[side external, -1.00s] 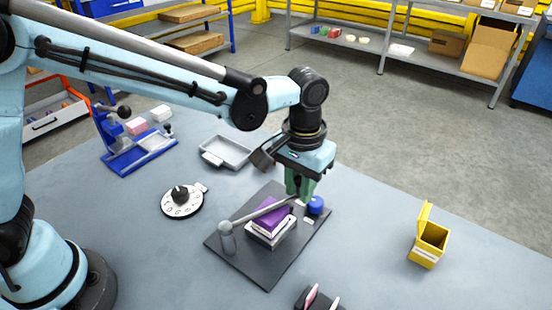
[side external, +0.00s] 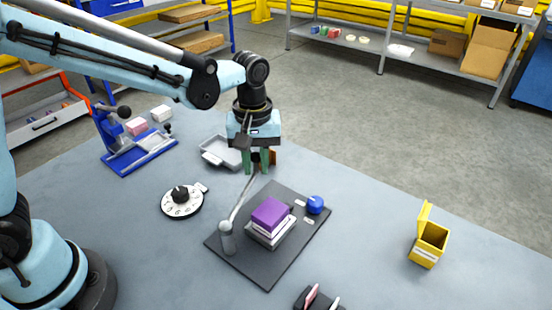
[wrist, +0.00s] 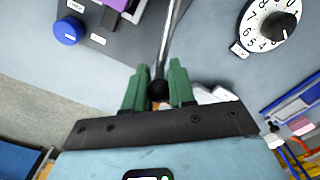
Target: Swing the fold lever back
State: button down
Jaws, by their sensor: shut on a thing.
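The fold lever (side external: 243,196) is a grey bar on a round grey pivot post at the left of the dark base plate (side external: 272,275). It points away from the post toward the back, clear of the purple block (side external: 271,213), which sits on a white and dark stack. My gripper (side external: 258,163) is shut on the lever's far end, above the plate's back edge. In the wrist view the green fingers (wrist: 158,88) close around the lever's dark round knob (wrist: 158,91), and the bar (wrist: 166,50) runs up from it. The blue knob (side external: 315,205) stands on the plate's right part.
A numbered dial (side external: 182,201) lies left of the plate. A blue press-like fixture (side external: 130,160) stands at the back left, and an open yellow box (side external: 428,245) at the right. The table between plate and box is clear.

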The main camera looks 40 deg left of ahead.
jog(key=shift+s+a+n, duration=0.3)
jog(key=shift+a+n, duration=0.25)
jog(key=shift+a, duration=0.1)
jog(key=shift+s+a+n, duration=0.35)
jog(key=shift+a+n, duration=0.15)
jog(key=shift+a, duration=0.1)
jog(key=shift+s+a+n, duration=0.3)
jog(key=shift+a+n, duration=0.25)
jog(key=shift+a, duration=0.1)
jog(key=c, duration=1)
grip_release()
notch_tip(320, 180, up, 12)
jog(key=shift+s, duration=0.1)
